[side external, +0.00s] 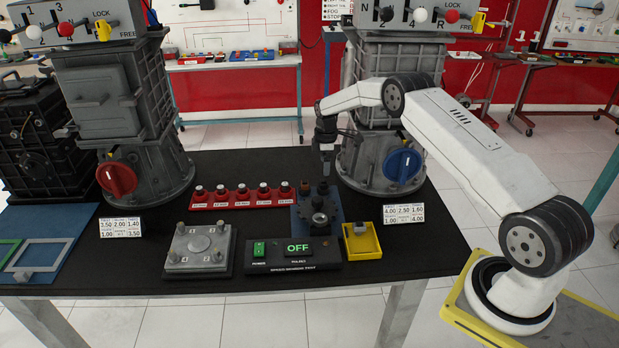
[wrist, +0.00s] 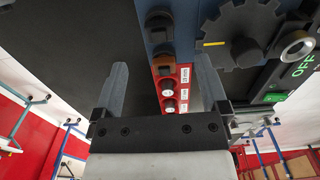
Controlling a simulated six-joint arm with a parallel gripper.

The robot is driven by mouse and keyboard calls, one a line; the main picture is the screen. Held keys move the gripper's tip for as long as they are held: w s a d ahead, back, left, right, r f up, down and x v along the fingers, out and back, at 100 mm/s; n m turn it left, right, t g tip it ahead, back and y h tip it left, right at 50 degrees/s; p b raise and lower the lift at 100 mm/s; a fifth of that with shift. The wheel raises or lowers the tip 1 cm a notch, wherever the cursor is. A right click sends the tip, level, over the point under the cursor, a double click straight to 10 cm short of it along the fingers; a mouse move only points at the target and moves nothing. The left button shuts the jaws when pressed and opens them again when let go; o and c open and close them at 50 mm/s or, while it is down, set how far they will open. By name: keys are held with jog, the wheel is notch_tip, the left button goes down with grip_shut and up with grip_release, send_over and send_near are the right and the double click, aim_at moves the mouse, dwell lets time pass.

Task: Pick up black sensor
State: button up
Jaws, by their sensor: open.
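My gripper (side external: 326,168) is open and empty above the back of the blue plate (side external: 336,208). In the wrist view its two fingers (wrist: 162,66) are spread wide, with open space between them. A small dark upright part (side external: 323,187) stands on the plate behind the dark gear (side external: 318,210), just below the fingertips. A brown-topped part (side external: 305,183) stands to its left. The wrist view shows two dark, brown-tinged parts along the plate edge and a dark block (wrist: 246,52) by the gear. I cannot tell for sure which is the black sensor.
A red rack (side external: 220,205) of several sensors lies left of the plate. A test box (side external: 293,268) reading OFF stands in front, with a yellow tray (side external: 362,240) to the right. A grey engine housing (side external: 385,120) rises close behind my gripper.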

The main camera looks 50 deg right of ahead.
aim_at(324, 180)
jog(key=shift+f, duration=1)
jog(key=shift+f, duration=0.1)
jog(key=shift+w+f, duration=0.15)
jog(key=shift+f, duration=2.35)
grip_shut()
